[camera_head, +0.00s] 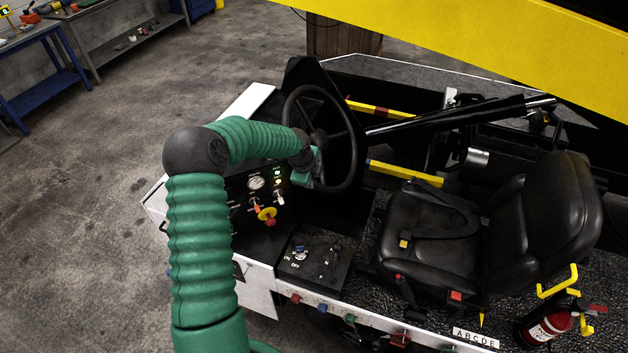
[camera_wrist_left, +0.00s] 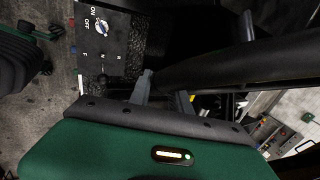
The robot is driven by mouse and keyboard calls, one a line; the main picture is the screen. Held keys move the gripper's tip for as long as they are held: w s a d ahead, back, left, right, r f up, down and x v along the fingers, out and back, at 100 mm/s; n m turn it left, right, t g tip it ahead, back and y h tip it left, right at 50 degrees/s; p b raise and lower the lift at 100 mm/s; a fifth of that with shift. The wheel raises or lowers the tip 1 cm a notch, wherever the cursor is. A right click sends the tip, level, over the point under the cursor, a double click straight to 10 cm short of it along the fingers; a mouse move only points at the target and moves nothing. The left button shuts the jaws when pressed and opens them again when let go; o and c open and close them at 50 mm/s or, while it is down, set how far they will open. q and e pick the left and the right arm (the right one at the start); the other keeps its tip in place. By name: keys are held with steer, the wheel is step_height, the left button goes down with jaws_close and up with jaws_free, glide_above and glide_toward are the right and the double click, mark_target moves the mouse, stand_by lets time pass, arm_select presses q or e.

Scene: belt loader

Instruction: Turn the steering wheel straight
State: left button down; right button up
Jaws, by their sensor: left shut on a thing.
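The black steering wheel (camera_head: 321,136) stands tilted on its column in front of the driver's seat. Its rim and spokes show in the head view. My left arm reaches in from the left, and my left gripper (camera_head: 317,168) is at the lower left of the rim. The gripper is shut on the wheel rim, though its fingertips are partly hidden by the gripper body. In the left wrist view, the grey fingers (camera_wrist_left: 165,88) sit by a thick black bar of the wheel (camera_wrist_left: 235,68). My right gripper is not in view.
A panel with gauges and knobs (camera_head: 258,183) lies just below my left forearm. A black seat (camera_head: 432,232) is right of the wheel. Yellow bars (camera_head: 405,173) and a yellow beam (camera_head: 470,45) lie beyond.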

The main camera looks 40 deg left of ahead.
arm_select(q)
steer(key=shift+s+a, duration=0.1)
steer(key=shift+a, duration=0.05)
steer(key=c, duration=1.3)
jaws_free()
steer(key=shift+o, duration=0.5)
steer(key=shift+a+f, duration=0.1)
steer(key=shift+a, duration=0.05)
steer(key=shift+r, duration=0.35)
steer(key=b+v, duration=0.4)
steer(key=v, duration=1.2)
steer(key=shift+b, duration=0.3)
steer(key=shift+a+f, duration=0.1)
steer(key=shift+f, duration=0.05)
